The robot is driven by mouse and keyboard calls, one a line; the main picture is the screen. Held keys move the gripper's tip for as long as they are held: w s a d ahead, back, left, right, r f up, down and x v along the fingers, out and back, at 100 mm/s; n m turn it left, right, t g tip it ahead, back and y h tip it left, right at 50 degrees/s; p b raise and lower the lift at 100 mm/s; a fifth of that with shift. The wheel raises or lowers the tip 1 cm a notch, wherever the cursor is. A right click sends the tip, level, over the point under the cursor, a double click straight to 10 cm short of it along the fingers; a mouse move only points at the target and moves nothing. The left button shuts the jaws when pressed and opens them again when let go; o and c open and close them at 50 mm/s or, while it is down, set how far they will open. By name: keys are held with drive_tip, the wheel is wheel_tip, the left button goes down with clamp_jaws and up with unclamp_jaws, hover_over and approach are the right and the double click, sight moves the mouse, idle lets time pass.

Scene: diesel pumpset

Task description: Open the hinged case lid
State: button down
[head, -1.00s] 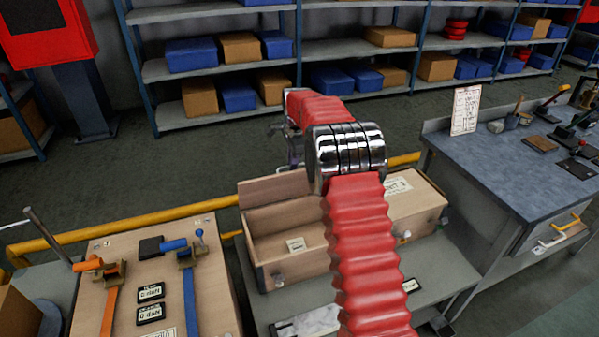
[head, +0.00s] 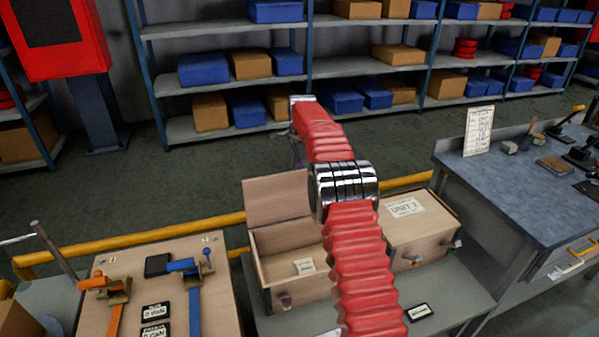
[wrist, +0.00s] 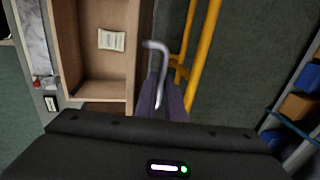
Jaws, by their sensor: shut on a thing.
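The wooden case (head: 291,291) stands on a grey bench in the head view. Its left part is open, with a small label inside, and a wooden lid panel (head: 275,198) stands raised at its back. In the wrist view the open case (wrist: 84,58) is at the left. My gripper (wrist: 163,100) is shut on a thin grey hooked rod (wrist: 157,52), whose bent tip points left. The rod is beside the wooden edge, between the case and the yellow rail; I cannot tell whether they touch.
A closed wooden part labelled UNIT 2 (head: 411,226) is right of the open part. A yellow rail (head: 160,238) runs behind. A board with valves (head: 167,290) is at left, a blue-grey workbench (head: 525,165) at right. Shelves stand behind open floor.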

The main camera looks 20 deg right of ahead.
drive_tip(key=shift+w+d+f, duration=0.15)
drive_tip(key=shift+w+d, duration=0.05)
drive_tip(key=shift+w, duration=0.5)
drive_tip(key=shift+w+d+f, duration=0.1)
drive_tip(key=shift+w+d, duration=0.1)
drive_tip(key=shift+w, duration=0.45)
drive_tip(key=shift+w+r, duration=0.1)
drive_tip(key=shift+w, duration=0.15)
drive_tip(key=c, duration=1.8)
unclamp_jaws()
drive_tip(key=shift+a, duration=0.2)
drive_tip(key=shift+c, duration=0.2)
drive_tip(key=shift+a, duration=0.1)
drive_tip(key=shift+r, duration=0.15)
wheel_tip(320, 180, up, 7)
drive_tip(key=s, duration=0.1)
drive_tip(key=shift+s, duration=0.2)
